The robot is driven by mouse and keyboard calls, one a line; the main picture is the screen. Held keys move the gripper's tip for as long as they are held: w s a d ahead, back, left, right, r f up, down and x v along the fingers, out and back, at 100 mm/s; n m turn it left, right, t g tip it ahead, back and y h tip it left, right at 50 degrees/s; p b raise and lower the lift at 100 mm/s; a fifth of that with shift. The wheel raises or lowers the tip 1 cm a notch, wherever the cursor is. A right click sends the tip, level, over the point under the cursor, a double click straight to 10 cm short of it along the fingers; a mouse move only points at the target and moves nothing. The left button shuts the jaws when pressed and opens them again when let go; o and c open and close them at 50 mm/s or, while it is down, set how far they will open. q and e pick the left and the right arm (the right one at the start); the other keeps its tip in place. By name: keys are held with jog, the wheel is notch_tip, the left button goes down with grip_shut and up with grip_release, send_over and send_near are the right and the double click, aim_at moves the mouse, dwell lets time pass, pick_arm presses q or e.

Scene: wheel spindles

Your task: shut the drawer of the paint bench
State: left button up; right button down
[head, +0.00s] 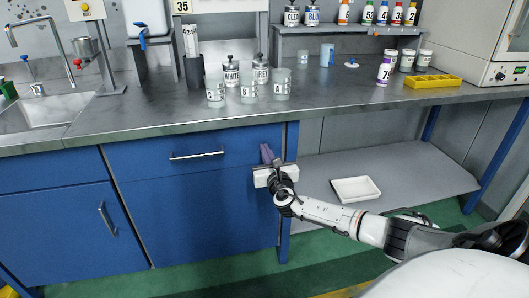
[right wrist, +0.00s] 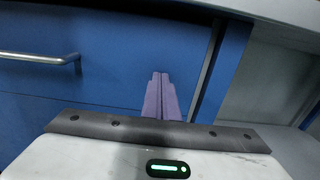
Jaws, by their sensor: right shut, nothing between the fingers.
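The blue drawer front (head: 150,165) of the paint bench is under the worktop in the head view, with a silver bar handle (head: 197,155). It looks flush or nearly flush with the bench; a small gap cannot be ruled out. My right gripper (head: 266,152) is at the right end of the drawer front, right of the handle, with its purple fingers shut and empty. In the right wrist view the shut fingers (right wrist: 159,78) point at the blue front, with the handle (right wrist: 40,58) at left. Contact cannot be told. My left gripper is not in view.
The grey worktop (head: 330,105) overhangs the drawer, holding beakers, bottles and a yellow tray (head: 433,81). A blue cupboard door (head: 195,220) lies below. Right of the bench leg (head: 287,205) is a low shelf with a white tray (head: 356,189). The sink (head: 45,112) is at left.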

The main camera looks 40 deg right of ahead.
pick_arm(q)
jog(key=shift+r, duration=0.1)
pick_arm(e)
jog(key=shift+w+d+r, duration=0.15)
jog(key=shift+r, duration=0.35)
pick_arm(q)
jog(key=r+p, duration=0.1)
jog(key=p, duration=0.1)
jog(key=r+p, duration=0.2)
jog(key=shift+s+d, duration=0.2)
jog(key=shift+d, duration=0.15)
pick_arm(e)
jog(key=v, duration=1.4)
jog(key=shift+f, duration=0.45)
